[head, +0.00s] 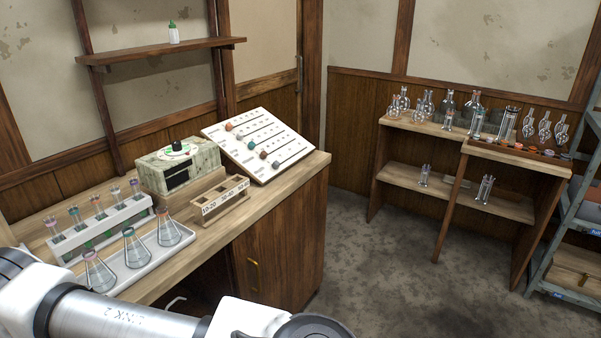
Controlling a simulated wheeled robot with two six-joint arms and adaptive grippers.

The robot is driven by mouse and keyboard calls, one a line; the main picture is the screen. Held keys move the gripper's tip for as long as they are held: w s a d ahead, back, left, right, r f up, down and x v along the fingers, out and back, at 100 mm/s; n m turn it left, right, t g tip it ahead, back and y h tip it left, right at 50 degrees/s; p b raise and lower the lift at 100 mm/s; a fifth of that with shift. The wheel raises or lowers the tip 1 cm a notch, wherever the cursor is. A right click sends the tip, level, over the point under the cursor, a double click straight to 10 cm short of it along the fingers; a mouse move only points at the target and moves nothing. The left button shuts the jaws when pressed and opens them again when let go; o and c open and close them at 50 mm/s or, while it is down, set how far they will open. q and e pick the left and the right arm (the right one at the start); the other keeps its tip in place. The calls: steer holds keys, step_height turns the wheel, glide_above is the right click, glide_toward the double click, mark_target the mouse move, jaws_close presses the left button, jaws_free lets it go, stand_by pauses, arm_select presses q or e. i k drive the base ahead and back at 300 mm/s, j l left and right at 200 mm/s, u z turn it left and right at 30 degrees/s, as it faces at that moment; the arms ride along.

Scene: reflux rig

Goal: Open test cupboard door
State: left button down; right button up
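A brown wooden cupboard (290,246) is built under the right end of the workbench. Its front has a wooden door (272,255) that looks shut. A small brass-coloured fitting (252,262) shows near the left edge of the front, with another lower down. My arm crosses the bottom left of the head view and covers the lower left of the bench area. Neither gripper's fingers are in view. The lower end of the cupboard is partly hidden by my arm.
The bench top (285,185) carries flasks (134,248), a tube rack (100,226), a stone-patterned device (180,165), a labelled wooden box (220,200) and a slanted panel (257,145). Glassware shelves (455,190) stand at the back right. The floor (400,270) between is clear.

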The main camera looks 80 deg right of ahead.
mark_target(277, 261)
steer(key=z, duration=2.6)
steer(key=i+l, duration=0.15)
steer(key=l, duration=0.2)
steer(key=i+l, duration=0.1)
steer(key=l, duration=0.3)
steer(key=i+l, duration=0.15)
steer(key=l, duration=0.2)
steer(key=i+l, duration=0.15)
steer(key=l, duration=0.25)
